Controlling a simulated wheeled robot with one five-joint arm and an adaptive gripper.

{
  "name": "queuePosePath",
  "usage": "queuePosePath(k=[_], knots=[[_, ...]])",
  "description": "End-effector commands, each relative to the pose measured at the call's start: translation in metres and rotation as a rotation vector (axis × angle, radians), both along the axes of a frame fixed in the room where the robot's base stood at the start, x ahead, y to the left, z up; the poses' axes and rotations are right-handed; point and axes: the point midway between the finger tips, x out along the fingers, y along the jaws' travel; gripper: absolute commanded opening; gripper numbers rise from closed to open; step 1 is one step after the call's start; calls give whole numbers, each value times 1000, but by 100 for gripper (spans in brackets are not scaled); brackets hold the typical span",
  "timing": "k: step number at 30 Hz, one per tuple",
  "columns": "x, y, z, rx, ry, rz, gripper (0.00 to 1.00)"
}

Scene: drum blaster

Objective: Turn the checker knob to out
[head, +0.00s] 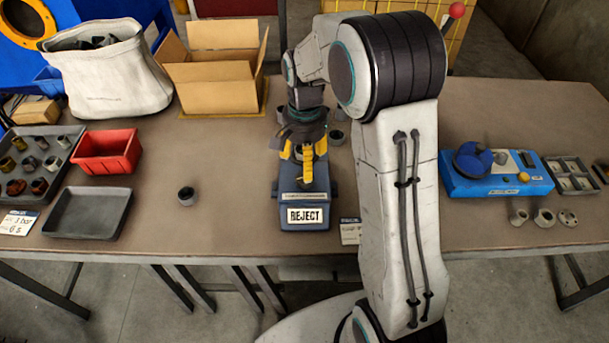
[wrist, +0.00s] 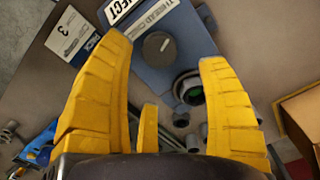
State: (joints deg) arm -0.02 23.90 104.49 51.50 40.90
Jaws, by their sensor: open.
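The checker (head: 325,192) is a blue-grey box near the middle of the table's front, with a white REJECT sign on its front face. Its body also shows in the wrist view (wrist: 185,25), with a label that begins "THREAD". A dark round disc (wrist: 158,48), seemingly the knob, lies on its top; I cannot tell which way it is turned. My gripper (head: 304,168) is over the checker, its yellow fingers pointing down. In the wrist view my gripper (wrist: 165,50) is open and empty, with the disc between its fingertips in the picture. The head view hides the disc behind the gripper.
A dark ring part with green inside (wrist: 189,88) is beside the disc. A blue device with a round dial (head: 495,172) stands at right. A red bin (head: 106,152), grey tray (head: 88,212) and open carton (head: 215,70) are left. Table between tray and checker is mostly clear.

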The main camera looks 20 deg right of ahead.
Motion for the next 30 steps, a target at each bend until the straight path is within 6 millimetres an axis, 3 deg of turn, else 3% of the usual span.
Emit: queuePosePath(k=[15, 30], knots=[[-1, 0, -58, 0, 5, 0, 68], [-1, 0, -66, 1, 2, 0, 69]])
